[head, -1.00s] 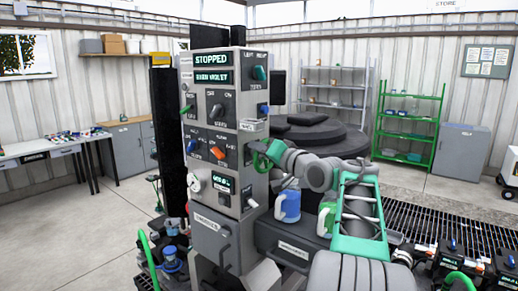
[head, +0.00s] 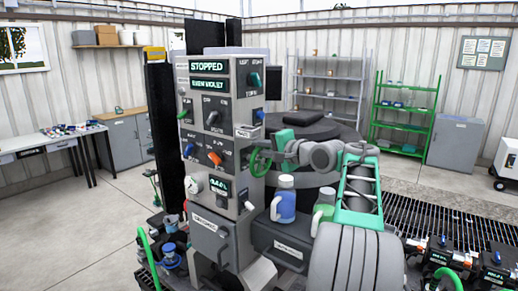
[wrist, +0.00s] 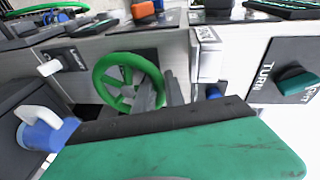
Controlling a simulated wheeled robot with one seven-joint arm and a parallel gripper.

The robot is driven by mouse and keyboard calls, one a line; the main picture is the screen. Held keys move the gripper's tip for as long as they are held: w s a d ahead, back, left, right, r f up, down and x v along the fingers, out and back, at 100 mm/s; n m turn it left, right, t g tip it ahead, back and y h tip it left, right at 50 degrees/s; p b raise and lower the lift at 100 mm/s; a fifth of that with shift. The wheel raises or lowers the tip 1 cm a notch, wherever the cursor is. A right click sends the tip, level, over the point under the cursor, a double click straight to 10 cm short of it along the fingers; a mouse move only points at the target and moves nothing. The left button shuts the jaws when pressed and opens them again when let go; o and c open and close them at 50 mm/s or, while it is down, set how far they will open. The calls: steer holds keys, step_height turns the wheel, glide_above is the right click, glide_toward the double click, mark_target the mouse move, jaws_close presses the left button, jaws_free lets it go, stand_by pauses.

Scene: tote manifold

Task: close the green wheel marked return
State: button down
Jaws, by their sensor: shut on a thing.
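The green wheel (head: 261,162) is on the right side of the grey control column (head: 228,150). In the wrist view it is a round spoked handwheel (wrist: 128,82) on a dark mounting plate. My gripper (head: 270,153) is at the wheel's right side. In the wrist view its grey fingers (wrist: 160,95) are shut on the right part of the rim. The contact is partly hidden by the fingers. I cannot read the word "return" on any label beside the wheel.
A large dark stepped round body (head: 310,130) is behind my arm.

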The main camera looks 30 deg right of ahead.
steer(key=shift+w+d+r+m, duration=0.1)
steer(key=shift+d+m, duration=0.15)
steer(key=shift+m, duration=0.25)
steer(key=c, duration=1.7)
jaws_free()
steer(key=b+v, duration=0.2)
steer(key=v, duration=0.6)
steer(key=shift+d, duration=0.2)
